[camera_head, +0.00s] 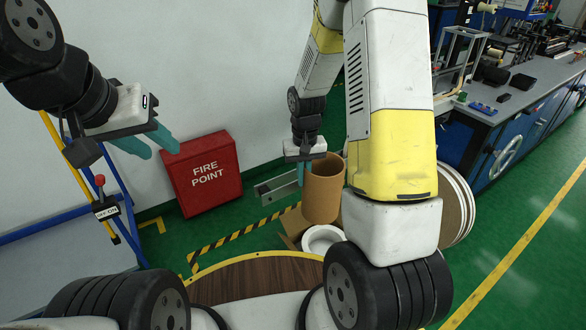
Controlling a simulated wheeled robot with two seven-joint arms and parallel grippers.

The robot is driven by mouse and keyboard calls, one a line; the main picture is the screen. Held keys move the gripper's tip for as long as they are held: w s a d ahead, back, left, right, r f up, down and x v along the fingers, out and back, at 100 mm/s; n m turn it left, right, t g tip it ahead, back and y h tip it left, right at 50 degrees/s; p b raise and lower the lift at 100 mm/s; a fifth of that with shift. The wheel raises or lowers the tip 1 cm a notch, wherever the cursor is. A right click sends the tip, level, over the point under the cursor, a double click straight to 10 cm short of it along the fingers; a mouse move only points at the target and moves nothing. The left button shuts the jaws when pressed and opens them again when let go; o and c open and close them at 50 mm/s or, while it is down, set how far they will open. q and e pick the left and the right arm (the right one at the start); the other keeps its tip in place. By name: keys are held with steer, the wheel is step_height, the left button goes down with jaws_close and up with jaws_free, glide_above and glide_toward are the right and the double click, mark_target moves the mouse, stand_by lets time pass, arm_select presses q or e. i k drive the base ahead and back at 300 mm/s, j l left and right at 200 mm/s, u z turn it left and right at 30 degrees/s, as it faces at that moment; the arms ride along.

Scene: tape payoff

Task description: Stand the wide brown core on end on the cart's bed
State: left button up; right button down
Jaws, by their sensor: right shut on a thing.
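The wide brown core (324,195) is an upright, open-topped cylinder right of centre; my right arm covers part of its right side. My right gripper (301,174) is at its upper left rim, pointing down and shut on the core's wall. One teal finger shows outside the wall; the other is hidden. My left gripper (163,152) is open and empty at upper left, its teal fingers apart, far from the core. A dark wood surface (258,278) with a yellow rim lies at the bottom; I cannot tell if it is the cart's bed.
A red FIRE POINT box (204,174) stands by the wall. A grey metal channel (278,188) is left of the core, and a white ring (323,239) is below it. A blue frame (70,229) stands left. A workbench (528,95) and white-edged discs (458,205) are right.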

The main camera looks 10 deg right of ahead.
mark_target(101, 251)
steer(key=k+j+u, duration=0.2)
steer(key=k, duration=0.45)
steer(key=i+j+u, duration=0.2)
steer(key=u, duration=1.35)
steer(key=i, duration=1.85)
steer(key=j+u, duration=0.05)
steer(key=j, duration=0.05)
